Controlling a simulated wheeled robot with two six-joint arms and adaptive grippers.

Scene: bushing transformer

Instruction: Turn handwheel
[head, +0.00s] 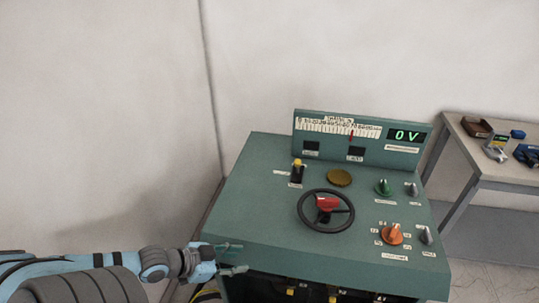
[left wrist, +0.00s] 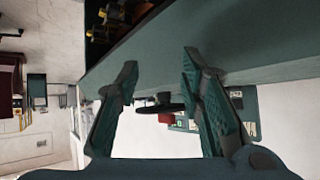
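The handwheel (head: 349,211) is a black ring with a red hub part, lying on the sloped top of the green control console (head: 270,160). It also shows small in the left wrist view (left wrist: 158,108), seen edge-on between my fingers and apart from them. My left gripper (head: 240,257) is at the console's front left corner, left of and below the handwheel. Its two fingers are spread and empty, as the left wrist view (left wrist: 158,75) also shows. My right gripper is not in view.
A panel with a scale and a display reading 0 V (head: 407,135) stands at the console's back. A yellow-topped switch (head: 297,170), a green knob (head: 383,187) and an orange knob (head: 392,235) surround the handwheel. A side table (head: 485,165) with tools stands right.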

